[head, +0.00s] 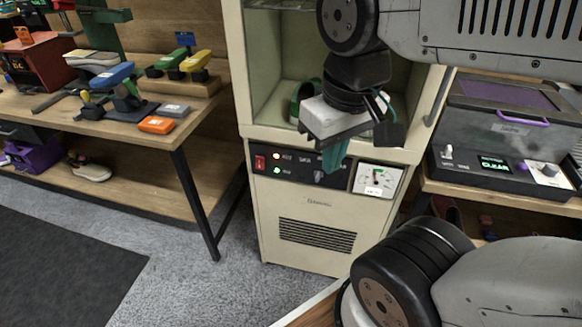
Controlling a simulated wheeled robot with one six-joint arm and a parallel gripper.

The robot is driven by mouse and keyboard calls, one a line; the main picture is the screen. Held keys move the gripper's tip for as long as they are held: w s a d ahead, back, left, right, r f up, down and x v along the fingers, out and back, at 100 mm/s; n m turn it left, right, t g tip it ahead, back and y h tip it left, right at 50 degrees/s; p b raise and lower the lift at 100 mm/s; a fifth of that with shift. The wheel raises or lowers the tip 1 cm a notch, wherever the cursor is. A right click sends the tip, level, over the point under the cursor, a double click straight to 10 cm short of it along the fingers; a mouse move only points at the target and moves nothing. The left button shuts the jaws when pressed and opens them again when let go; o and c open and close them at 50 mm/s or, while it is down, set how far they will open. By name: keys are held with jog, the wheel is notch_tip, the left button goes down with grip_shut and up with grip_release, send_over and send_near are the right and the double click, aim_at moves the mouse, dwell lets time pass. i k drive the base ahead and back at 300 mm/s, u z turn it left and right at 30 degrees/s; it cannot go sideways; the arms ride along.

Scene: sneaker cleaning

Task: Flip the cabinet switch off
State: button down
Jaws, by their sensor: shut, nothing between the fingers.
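The cream cabinet (310,225) stands in the middle of the head view, with a black control panel (300,168) across its front. A red rocker switch (260,163) sits at the panel's left end; I cannot tell which side is pressed. An orange light (276,156) and a green light (276,170) glow beside it. A knob (319,177) and a white gauge (378,181) are farther right. My gripper (333,160) has teal fingers, shut and empty, pointing down in front of the panel, right of the switch.
The cabinet's upper compartment (270,90) is open, with a green round thing (301,97) inside. A wooden workbench (135,125) with brushes and tools stands left. A grey machine (500,135) stands on a shelf at right.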

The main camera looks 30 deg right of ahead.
aim_at(260, 161)
jog(key=u, duration=1.55)
jog(key=k, duration=0.95)
jog(key=z, duration=1.25)
jog(key=i, duration=0.95)
